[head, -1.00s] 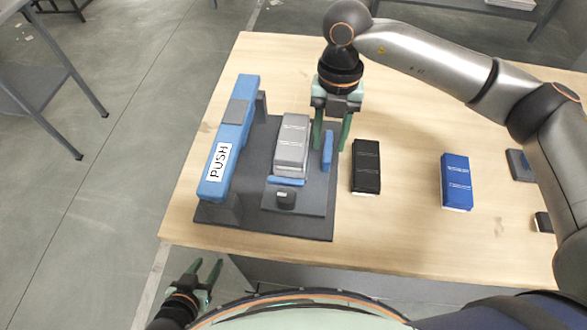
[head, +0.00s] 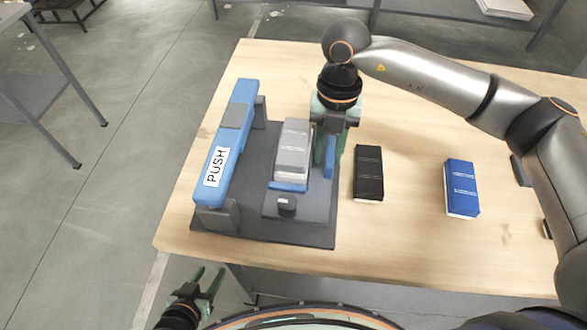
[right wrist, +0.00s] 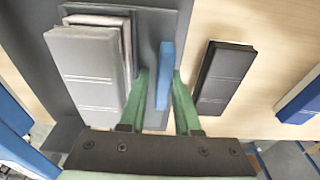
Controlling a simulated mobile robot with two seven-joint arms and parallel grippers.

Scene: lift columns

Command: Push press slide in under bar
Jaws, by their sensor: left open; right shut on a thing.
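The blue bar (head: 232,140) with a PUSH label spans the left side of a dark base on raised supports. The grey slide plate (head: 312,208) lies to its right, apart from the bar, carrying a grey book-like block (head: 293,140) on a blue strip. An upright blue tab (head: 329,165) stands at the slide's right edge. My right gripper (head: 330,150) is shut on this tab, which shows between its green fingers in the right wrist view (right wrist: 165,75). My left gripper (head: 209,283) is open and empty, in front of the table's near edge.
A black book (head: 368,172) lies close to the right of the base. A blue book (head: 461,187) lies further right. A small dark knob (head: 287,203) sits on the slide in front of the grey block. Bare table (head: 415,225) lies between and around the books.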

